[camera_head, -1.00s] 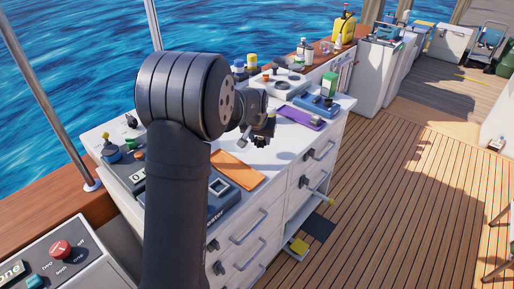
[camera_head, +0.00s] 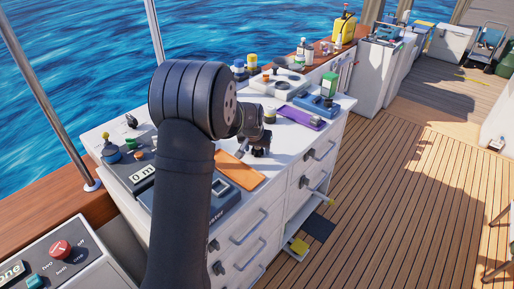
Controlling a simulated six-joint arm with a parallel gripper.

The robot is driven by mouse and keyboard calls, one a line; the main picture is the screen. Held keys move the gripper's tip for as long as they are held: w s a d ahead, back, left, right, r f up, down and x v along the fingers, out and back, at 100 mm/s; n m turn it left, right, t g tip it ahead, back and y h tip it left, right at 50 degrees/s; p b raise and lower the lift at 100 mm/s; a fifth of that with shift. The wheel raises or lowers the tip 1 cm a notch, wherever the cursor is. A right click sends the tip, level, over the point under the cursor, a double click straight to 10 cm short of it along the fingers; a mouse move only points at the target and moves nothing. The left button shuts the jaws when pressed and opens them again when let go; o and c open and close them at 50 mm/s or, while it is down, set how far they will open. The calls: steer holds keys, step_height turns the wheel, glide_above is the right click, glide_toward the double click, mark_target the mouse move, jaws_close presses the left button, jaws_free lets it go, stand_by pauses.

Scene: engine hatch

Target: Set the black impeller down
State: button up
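My gripper (camera_head: 259,149) is low over the white worktop (camera_head: 284,150), just beyond the orange mat (camera_head: 241,168). It is small and dark here, and its fingers are hard to make out. A dark shape at its tip may be the black impeller, but I cannot separate it clearly from the fingers. I cannot tell whether the fingers are open or shut, or whether the dark shape touches the worktop. My arm hides part of the worktop to the left.
A purple tray (camera_head: 304,120) and a blue device (camera_head: 318,105) lie to the right. A dark round item (camera_head: 270,117) stands behind the gripper. Bottles and jars line the back. A boxed device (camera_head: 222,197) sits at the front. The worktop right of the gripper is clear.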

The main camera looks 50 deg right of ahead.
mark_target(257, 149)
steer(key=shift+r, duration=0.5)
steer(key=v, duration=1.1)
steer(key=shift+r, duration=0.2)
steer(key=shift+a, duration=0.1)
steer(key=x, duration=1.2)
steer(key=shift+s+f, duration=0.1)
steer(key=shift+f, duration=0.05)
steer(key=shift+a+r, duration=0.1)
steer(key=shift+r, duration=1.9)
